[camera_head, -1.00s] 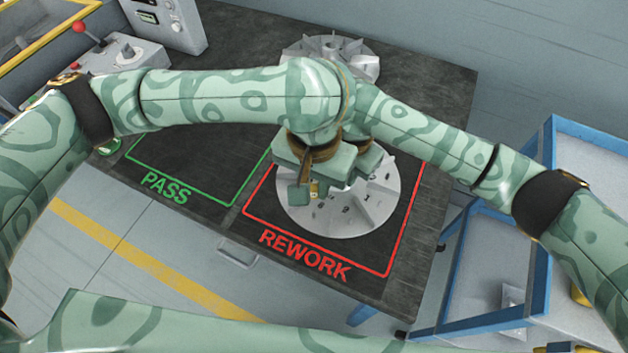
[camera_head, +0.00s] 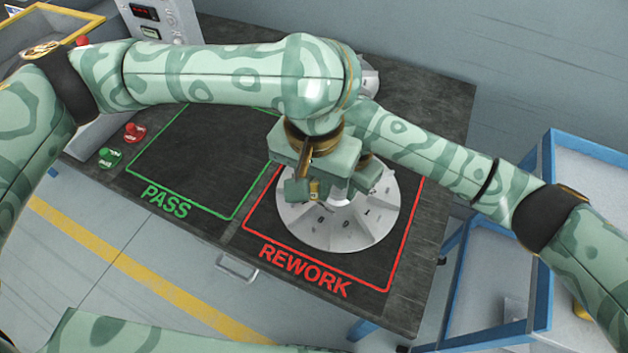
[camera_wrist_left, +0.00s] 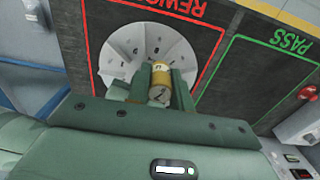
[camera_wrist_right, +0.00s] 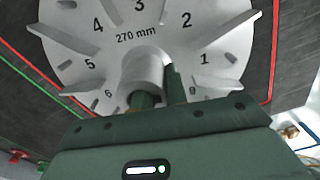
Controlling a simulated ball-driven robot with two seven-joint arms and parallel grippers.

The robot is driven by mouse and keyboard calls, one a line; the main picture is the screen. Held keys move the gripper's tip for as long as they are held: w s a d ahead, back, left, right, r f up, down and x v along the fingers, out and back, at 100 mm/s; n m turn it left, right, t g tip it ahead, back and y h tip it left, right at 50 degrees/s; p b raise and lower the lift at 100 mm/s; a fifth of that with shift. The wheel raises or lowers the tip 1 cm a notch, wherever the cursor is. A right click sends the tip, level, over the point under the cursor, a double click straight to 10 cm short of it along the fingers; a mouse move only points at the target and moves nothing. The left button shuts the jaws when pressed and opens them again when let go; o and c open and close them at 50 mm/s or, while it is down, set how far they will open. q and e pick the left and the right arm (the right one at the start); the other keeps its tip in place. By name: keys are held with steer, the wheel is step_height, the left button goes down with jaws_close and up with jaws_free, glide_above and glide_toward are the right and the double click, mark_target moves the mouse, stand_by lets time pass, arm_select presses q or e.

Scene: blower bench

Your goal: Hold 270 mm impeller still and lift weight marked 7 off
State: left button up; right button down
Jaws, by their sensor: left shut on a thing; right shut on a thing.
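The 270 mm impeller (camera_head: 345,228) is a pale grey bladed disc lying flat inside the red REWORK outline. Its numbered face and "270 mm" mark (camera_wrist_right: 136,35) show in the right wrist view. My left gripper (camera_head: 316,190) is above the impeller, shut on the brass weight marked 7 (camera_wrist_left: 160,74). The weight is in front of the disc in the left wrist view; the size of any gap beneath it cannot be told.
The green PASS outline (camera_head: 165,203) is empty to the left. Red (camera_head: 135,132) and green (camera_head: 110,157) buttons sit at the left. A blue-framed cart (camera_head: 548,235) stands right.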

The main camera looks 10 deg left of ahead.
steer(key=shift+s+f, duration=0.2)
steer(key=shift+f, duration=0.05)
steer(key=c, duration=1.3)
jaws_free()
steer(key=shift+d, duration=0.1)
steer(key=shift+w+r, duration=0.1)
steer(key=shift+r, duration=0.05)
steer(key=shift+r, duration=0.1)
